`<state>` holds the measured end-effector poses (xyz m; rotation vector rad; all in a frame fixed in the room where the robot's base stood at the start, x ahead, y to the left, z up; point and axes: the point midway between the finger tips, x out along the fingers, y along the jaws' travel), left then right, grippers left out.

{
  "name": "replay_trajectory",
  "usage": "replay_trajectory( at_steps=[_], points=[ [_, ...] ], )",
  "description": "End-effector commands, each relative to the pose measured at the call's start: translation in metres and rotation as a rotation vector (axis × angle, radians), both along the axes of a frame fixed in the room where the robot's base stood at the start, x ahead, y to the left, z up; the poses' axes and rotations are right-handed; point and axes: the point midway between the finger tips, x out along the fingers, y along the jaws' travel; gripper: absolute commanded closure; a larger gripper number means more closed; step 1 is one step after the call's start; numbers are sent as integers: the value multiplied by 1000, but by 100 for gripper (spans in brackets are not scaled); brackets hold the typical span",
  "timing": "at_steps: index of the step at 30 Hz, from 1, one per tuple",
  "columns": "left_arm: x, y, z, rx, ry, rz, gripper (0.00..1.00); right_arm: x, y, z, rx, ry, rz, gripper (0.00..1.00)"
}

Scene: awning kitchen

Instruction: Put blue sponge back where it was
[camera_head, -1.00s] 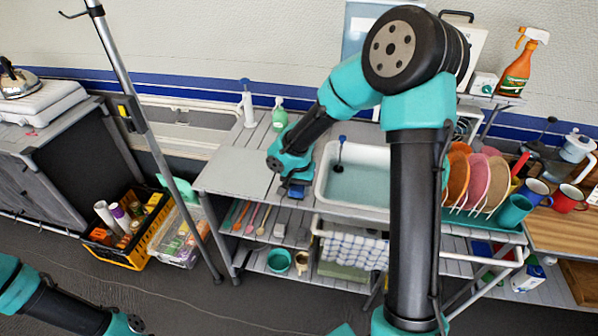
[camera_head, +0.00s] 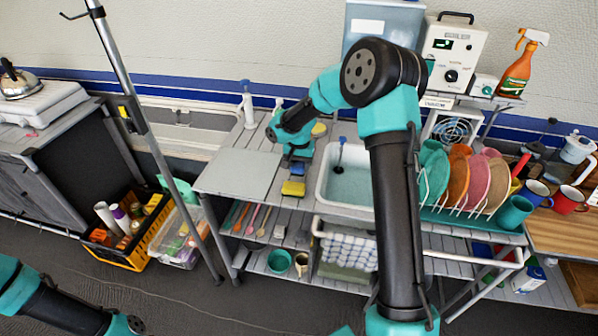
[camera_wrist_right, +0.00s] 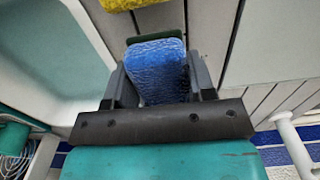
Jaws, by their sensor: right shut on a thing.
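The blue sponge is held in my right gripper (camera_head: 299,167). In the head view only a bit of blue (camera_head: 298,169) shows under the jaws, above the grey slatted counter left of the basin. In the right wrist view the blue sponge (camera_wrist_right: 158,68) sits between the two dark fingers, with a dark green edge at its far end. I cannot tell if it touches the counter. A yellow sponge (camera_head: 293,188) lies on the counter, just nearer than the gripper; it also shows at the top of the right wrist view (camera_wrist_right: 130,3). My left gripper is out of view.
The water-filled basin (camera_head: 347,180) is close on the gripper's right. A grey board (camera_head: 240,172) lies on the left. Another yellow item (camera_head: 319,129) and a white dispenser (camera_head: 248,108) stand behind. The dish rack (camera_head: 470,212) with plates is farther right.

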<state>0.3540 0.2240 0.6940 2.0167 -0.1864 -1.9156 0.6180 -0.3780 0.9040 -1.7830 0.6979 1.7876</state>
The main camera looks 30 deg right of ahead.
Motion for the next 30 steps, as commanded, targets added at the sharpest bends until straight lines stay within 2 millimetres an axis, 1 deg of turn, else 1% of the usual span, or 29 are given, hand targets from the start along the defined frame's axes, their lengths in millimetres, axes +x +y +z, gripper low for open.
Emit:
replay_trajectory(
  at_steps=[3,7,11,24,25,30],
  points=[
    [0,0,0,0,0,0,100,6,-4,-1,0,0,-1,72],
    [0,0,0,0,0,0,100,4,-3,-22,0,4,1,72],
    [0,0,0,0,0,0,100,5,-3,-34,1,2,1,72],
    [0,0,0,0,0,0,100,5,-3,-39,0,0,0,72],
    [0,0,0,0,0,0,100,5,-3,-39,0,0,0,47],
    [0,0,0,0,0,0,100,5,-3,-39,0,0,0,31]
  ],
)
